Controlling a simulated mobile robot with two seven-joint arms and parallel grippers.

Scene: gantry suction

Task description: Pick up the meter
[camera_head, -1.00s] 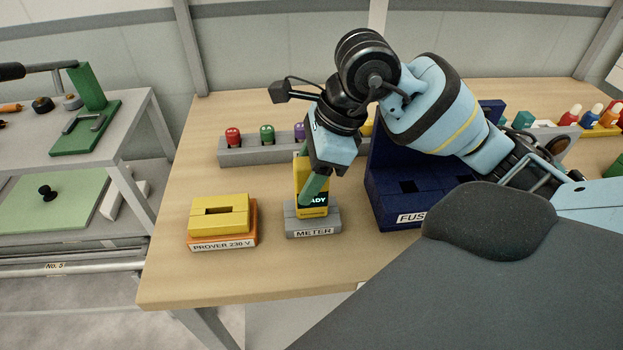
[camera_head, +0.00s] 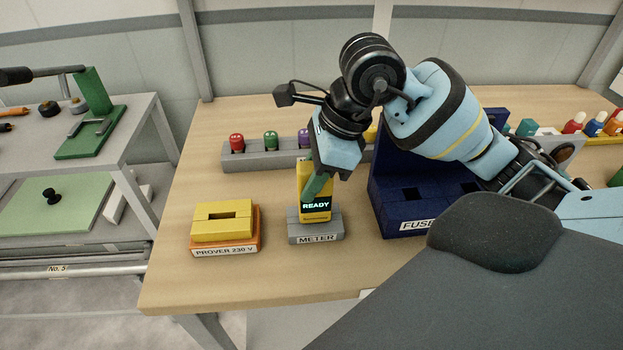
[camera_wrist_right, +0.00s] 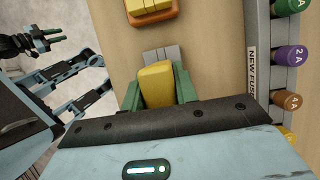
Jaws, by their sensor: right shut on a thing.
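The yellow meter (camera_head: 315,213) stands upright in its grey stand (camera_head: 328,233), labelled METER, and its dark screen reads READY. My right gripper (camera_head: 315,185) comes down from above with its green fingers shut on the meter; one finger covers part of its front above the screen. In the right wrist view the meter (camera_wrist_right: 157,84) sits between the two green fingers (camera_wrist_right: 160,93), with the grey stand beyond it. I cannot see any gap between meter and stand. My left gripper (camera_wrist_right: 50,38) shows in the right wrist view, away from the bench, its fingers apart and empty.
The yellow and orange prover (camera_head: 222,230) stands left of the meter. A dark blue fuse holder (camera_head: 385,215) stands close on the right. A grey rack (camera_head: 262,158) with coloured fuses lies behind. The bench front is clear.

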